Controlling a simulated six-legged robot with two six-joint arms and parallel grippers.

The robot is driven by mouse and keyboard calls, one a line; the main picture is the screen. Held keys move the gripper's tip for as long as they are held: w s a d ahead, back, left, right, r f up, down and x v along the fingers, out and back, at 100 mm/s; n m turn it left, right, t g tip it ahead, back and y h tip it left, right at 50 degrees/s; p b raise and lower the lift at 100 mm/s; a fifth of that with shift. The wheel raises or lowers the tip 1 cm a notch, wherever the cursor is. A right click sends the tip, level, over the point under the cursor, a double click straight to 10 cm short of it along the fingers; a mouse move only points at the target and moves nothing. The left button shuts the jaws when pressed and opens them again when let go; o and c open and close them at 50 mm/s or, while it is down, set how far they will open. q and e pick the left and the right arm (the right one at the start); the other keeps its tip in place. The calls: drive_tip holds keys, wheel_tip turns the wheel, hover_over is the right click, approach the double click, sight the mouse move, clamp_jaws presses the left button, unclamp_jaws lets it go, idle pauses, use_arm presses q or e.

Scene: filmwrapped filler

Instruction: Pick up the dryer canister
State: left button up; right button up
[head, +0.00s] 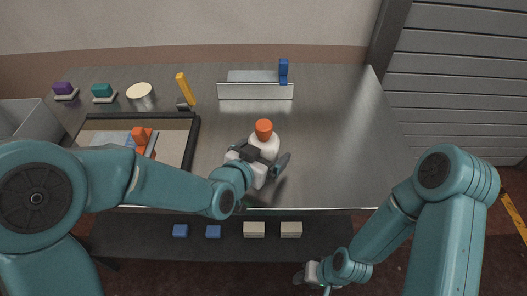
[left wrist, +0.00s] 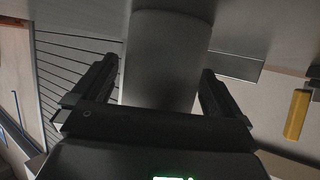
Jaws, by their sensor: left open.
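The dryer canister, a white bottle with an orange cap (head: 264,130), stands upright on the grey worktop. My left gripper (head: 261,160) is open at the canister's near side, with its fingers spread to either side. In the left wrist view the pale canister body (left wrist: 168,60) rises between the two open fingers (left wrist: 158,85), with a gap showing on each side. The canister's lower part is partly hidden by my gripper in the head view. My right gripper (head: 311,275) hangs low beyond the worktop's front edge; its jaw state is unclear.
A metal rail with a blue block (head: 283,72) stands behind the canister. Blue and cream blocks sit on a lower shelf (head: 330,226). The worktop's right side is clear.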

sight(264, 124)
use_arm(q)
drive_tip(key=shift+w+f, duration=0.1)
drive_tip(key=c, duration=1.1)
wheel_tip(264, 124, up, 13)
drive_tip(key=p, duration=0.3)
drive_tip(key=shift+f, duration=0.1)
wheel_tip(264, 124, up, 8)
drive_tip(key=p, duration=0.3)
drive_tip(key=shift+f+p, duration=0.25)
drive_tip(key=shift+p, duration=0.1)
wheel_tip(264, 124, down, 18)
drive_tip(key=b, duration=1.7)
drive_tip(key=shift+f+b, duration=0.2)
drive_tip(key=shift+b, duration=0.2)
drive_tip(key=shift+r, duration=0.1)
drive_tip(key=shift+r+p, duration=0.1)
drive_tip(key=shift+p, duration=0.2)
